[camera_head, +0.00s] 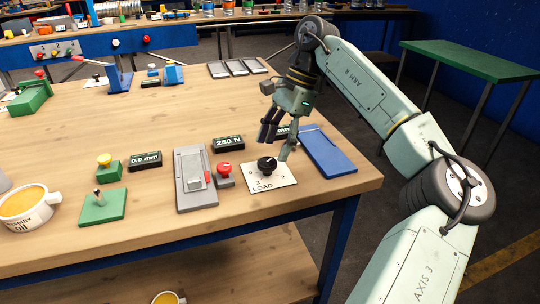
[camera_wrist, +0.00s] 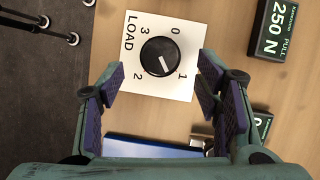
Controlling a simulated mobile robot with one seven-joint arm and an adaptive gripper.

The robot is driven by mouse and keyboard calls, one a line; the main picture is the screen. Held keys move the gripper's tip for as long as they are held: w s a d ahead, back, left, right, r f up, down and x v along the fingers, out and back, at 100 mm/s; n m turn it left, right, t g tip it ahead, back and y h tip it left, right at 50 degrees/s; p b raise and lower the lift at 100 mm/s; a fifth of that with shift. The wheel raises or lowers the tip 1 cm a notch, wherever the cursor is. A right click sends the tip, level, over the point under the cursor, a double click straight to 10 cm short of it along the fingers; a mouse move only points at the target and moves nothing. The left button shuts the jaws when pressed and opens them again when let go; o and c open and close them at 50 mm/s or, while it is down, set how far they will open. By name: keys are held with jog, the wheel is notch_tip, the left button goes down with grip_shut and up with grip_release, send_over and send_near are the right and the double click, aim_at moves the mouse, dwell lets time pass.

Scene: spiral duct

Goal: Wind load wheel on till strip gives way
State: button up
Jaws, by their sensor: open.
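The load wheel is a black knob (camera_head: 267,164) on a white plate (camera_head: 284,178) marked LOAD with 0 to 3, near the table's front right. In the wrist view the knob (camera_wrist: 160,56) lies ahead of the fingers, its white mark pointing roughly toward 1. My gripper (camera_head: 279,140) is open and empty, above and just behind the knob; in the wrist view its fingers (camera_wrist: 160,82) spread to either side, apart from it. A grey fixture (camera_head: 188,163) stands left of the plate; I cannot make out the strip clearly. A display (camera_head: 229,143) reads 250 N.
A red button (camera_head: 223,170) sits between fixture and plate. A blue slab (camera_head: 328,152) lies right of the plate. A 0.0 mm display (camera_head: 146,160), yellow button (camera_head: 104,160), green block with a peg (camera_head: 102,207) and oil cup (camera_head: 27,205) stand left.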

aim_at(268, 162)
jog(key=shift+x, duration=1.95)
jog(key=shift+c, duration=0.4)
jog(key=c, duration=1.1)
jog(key=shift+o, duration=0.2)
jog(key=shift+m, duration=0.4)
jog(key=m+b, duration=0.1)
jog(key=m+t+b, duration=0.1)
jog(key=m+b, duration=0.1)
jog(key=shift+s+f+m+t, duration=0.15)
jog(key=shift+m+t, duration=0.15)
jog(key=m+t+b, duration=0.1)
jog(key=m+b, duration=0.1)
jog(key=m, duration=0.2)
jog(key=shift+s+b, duration=0.1)
jog(key=shift+b, duration=0.25)
jog(key=shift+m+t+b, duration=0.5)
jog(key=shift+m, duration=0.3)
